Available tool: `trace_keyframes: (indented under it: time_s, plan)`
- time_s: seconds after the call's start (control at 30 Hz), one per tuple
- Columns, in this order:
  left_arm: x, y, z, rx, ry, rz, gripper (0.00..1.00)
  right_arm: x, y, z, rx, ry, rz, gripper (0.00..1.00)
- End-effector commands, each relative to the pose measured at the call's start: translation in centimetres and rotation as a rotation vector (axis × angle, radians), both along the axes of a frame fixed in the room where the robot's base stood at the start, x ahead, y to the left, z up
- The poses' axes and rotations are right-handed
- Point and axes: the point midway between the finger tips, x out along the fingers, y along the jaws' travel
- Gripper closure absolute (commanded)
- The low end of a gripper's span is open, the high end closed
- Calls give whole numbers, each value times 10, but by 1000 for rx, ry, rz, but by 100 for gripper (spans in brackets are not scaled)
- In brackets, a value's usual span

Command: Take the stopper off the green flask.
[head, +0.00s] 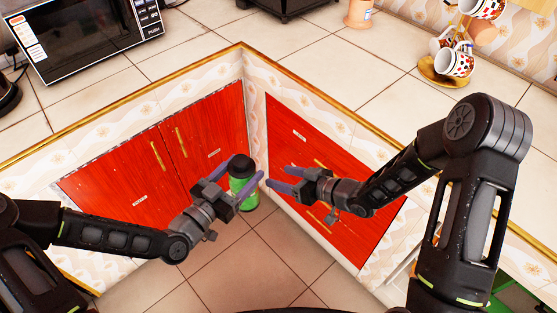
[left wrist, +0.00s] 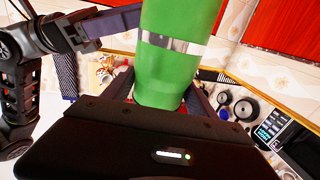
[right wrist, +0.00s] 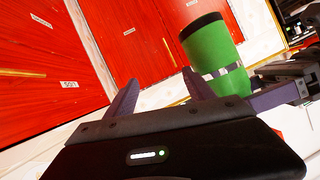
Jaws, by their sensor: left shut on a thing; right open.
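The green flask (head: 241,191) is held up in front of the red cabinets, with its black stopper (head: 241,165) on top. My left gripper (head: 236,178) is shut around the flask's body, below the stopper. In the left wrist view the flask (left wrist: 180,65) with its silver band fills the space between the fingers; the stopper is out of that view. My right gripper (head: 279,179) is open and empty, just right of the flask. In the right wrist view the flask (right wrist: 213,50) and stopper (right wrist: 201,25) stand beyond the right-hand finger, not between the fingers.
Red cabinet doors (head: 215,125) meet in a corner behind the flask. The tiled counter (head: 205,50) above holds a microwave (head: 85,35) at left and a cup stand (head: 445,72) at right. The floor (head: 235,255) below the grippers is clear.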

Motion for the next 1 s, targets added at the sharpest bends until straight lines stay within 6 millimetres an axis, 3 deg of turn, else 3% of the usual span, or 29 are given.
trace_keyframes:
  time_s: [0.03,0.13,0.27,0.4,0.6,1.0]
  plan:
    - [0,0,1,-1,-2,0,100,8,-1,22,8,-88,64,38]
    - [0,0,1,-1,-2,0,100,7,1,59,23,-234,220,38]
    - [0,0,1,-1,-2,0,100,-7,-2,88,22,-355,403,38]
    - [0,0,1,-1,-2,0,100,-28,14,112,198,-389,541,38]
    - [0,0,1,-1,-2,0,100,-40,18,124,266,-400,612,38]
    - [0,0,1,-1,-2,0,100,-40,22,124,266,-400,614,38]
